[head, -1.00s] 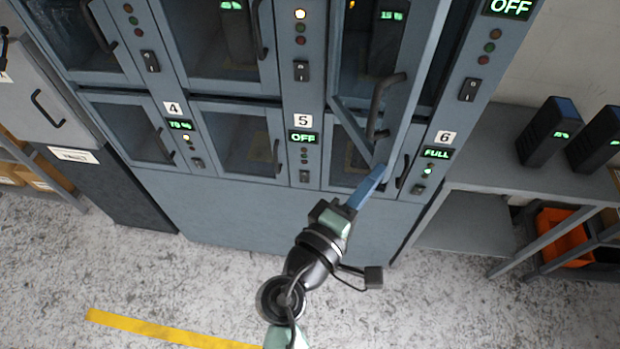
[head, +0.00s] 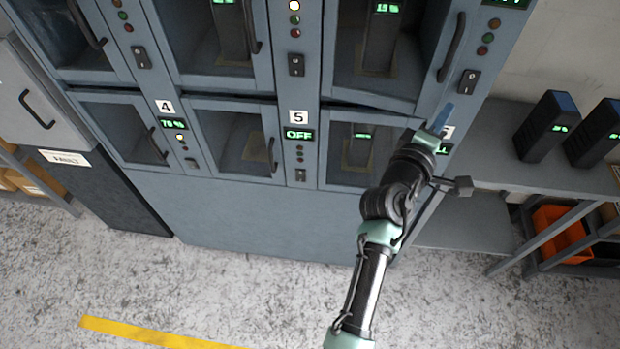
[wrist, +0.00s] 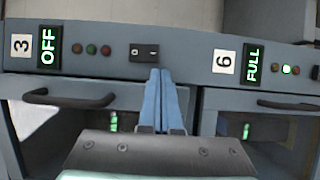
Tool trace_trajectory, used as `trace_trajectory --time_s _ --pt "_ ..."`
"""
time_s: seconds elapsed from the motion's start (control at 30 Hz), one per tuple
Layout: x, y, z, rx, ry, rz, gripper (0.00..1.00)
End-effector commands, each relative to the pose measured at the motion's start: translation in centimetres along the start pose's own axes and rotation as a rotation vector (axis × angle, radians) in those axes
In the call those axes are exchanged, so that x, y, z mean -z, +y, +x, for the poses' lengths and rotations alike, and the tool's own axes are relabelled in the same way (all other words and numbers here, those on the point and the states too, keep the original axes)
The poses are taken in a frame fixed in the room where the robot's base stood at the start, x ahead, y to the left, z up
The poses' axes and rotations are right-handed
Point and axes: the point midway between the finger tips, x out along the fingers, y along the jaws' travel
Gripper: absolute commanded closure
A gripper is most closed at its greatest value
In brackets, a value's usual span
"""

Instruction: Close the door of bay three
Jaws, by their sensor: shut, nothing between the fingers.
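The door of bay three (head: 372,92) is the glazed upper right door in the head view, with a dark vertical handle (head: 452,48). It sits close to its frame, but a dark slanting gap shows along its lower edge, so it looks slightly ajar. In the wrist view its handle (wrist: 70,97) is at left, below the "3" label (wrist: 21,44) and a green OFF display (wrist: 48,45). My gripper (head: 443,115) is shut and empty at the door's lower right corner. In the wrist view its blue fingers (wrist: 160,95) point at the rocker switch (wrist: 144,53); contact with the door is unclear.
Bay six (head: 345,160) lies below, its door apparently shut; my arm partly covers it. A grey shelf (head: 500,165) with dark battery packs (head: 548,127) stands at right. The floor in front is clear.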

Motion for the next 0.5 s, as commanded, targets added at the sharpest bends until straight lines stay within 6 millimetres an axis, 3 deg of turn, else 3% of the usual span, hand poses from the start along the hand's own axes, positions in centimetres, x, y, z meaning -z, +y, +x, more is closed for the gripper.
trace_trajectory --time_s 0.2,0.5 --pt "0.4 0.0 1.7 0.000 0.000 0.001 1.00" --pt "0.6 0.0 2.2 0.000 0.000 0.000 1.00"
